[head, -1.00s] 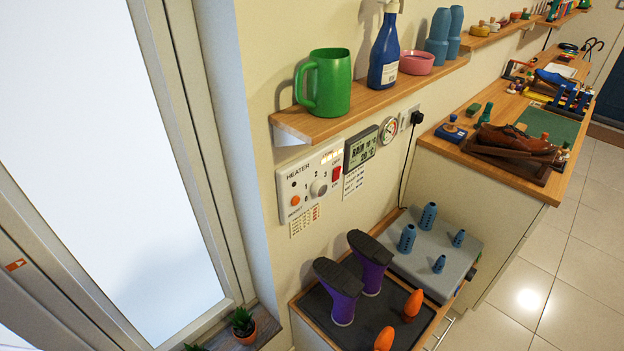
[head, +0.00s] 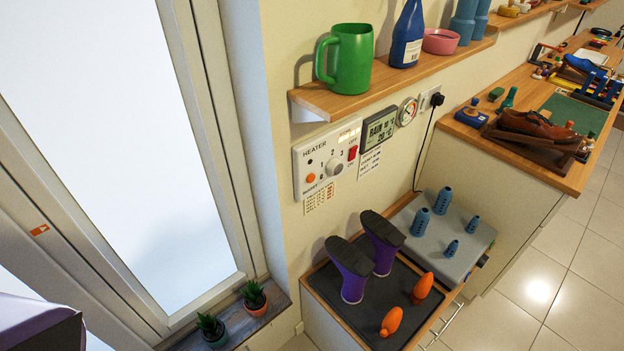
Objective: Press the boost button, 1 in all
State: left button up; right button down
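The heater panel (head: 301,160) is a white box on the wall below the wooden shelf. Its boost button (head: 310,177) is a small round orange button at the panel's lower left, above the BOOST label. A round grey knob (head: 333,167) with numbers around it sits to the right of the button. A red switch (head: 352,153) is at the panel's right side. Nothing covers the button. Neither of my grippers can be made out in the head view.
A green mug (head: 352,60) and a blue bottle (head: 407,35) stand on the shelf (head: 385,91) above the panel. A weather display (head: 379,129) hangs to its right. Purple boots (head: 352,280) stand on a tray below. Potted plants (head: 255,297) sit by the window.

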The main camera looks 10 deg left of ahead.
pick_arm(q)
jog(key=c, duration=1.4)
jog(key=shift+a, duration=0.2)
grip_shut()
jog(key=shift+w+d, duration=0.15)
jog(key=shift+d, duration=0.15)
jog(key=shift+a, duration=0.2)
